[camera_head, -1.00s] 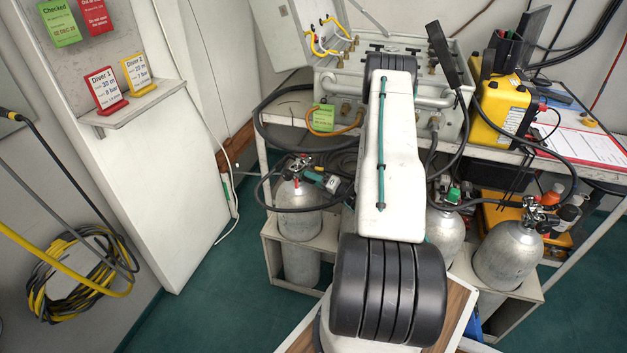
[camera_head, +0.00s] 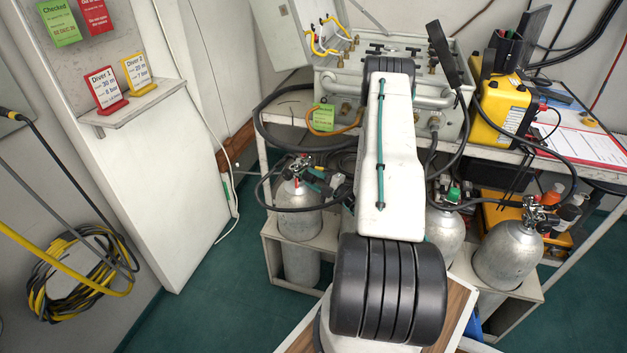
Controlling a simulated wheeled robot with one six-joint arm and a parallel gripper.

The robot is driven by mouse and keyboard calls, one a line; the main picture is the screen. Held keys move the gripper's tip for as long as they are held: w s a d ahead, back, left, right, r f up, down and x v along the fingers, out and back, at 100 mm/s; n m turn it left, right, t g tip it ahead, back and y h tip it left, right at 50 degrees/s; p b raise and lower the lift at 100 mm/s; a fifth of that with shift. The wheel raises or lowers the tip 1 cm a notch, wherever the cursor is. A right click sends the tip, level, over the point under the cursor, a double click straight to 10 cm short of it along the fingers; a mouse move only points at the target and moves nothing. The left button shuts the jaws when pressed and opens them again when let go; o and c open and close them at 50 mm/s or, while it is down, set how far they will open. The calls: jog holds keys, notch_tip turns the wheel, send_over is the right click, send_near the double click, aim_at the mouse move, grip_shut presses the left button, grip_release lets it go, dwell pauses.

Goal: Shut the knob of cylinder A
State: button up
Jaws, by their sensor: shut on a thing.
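A grey steel cylinder (camera_head: 299,222) stands at the left in the rack under the bench, with a valve (camera_head: 298,170) on top. No letter is readable on it; I take it as cylinder A by its place. My own arm covers the middle of the view and hides part of the rack.
Two more cylinders stand at the right (camera_head: 508,254) and right of my arm (camera_head: 445,232). A black hose (camera_head: 262,130) loops close to the left valve. The air panel (camera_head: 440,75) and a yellow box (camera_head: 502,108) are on the bench above.

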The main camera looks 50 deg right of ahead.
jog(key=shift+m, duration=0.5)
jog(key=o, duration=1)
jog(key=shift+r, duration=0.1)
jog(key=shift+r, duration=0.25)
notch_tip(320, 180, up, 3)
jog(key=shift+f, duration=0.1)
jog(key=s+a, duration=0.4)
jog(key=s, duration=0.3)
jog(key=s+a+r, duration=0.1)
jog(key=s+a, duration=0.3)
jog(key=s, duration=0.2)
jog(key=shift+s+a+r, duration=0.25)
jog(key=shift+s, duration=0.1)
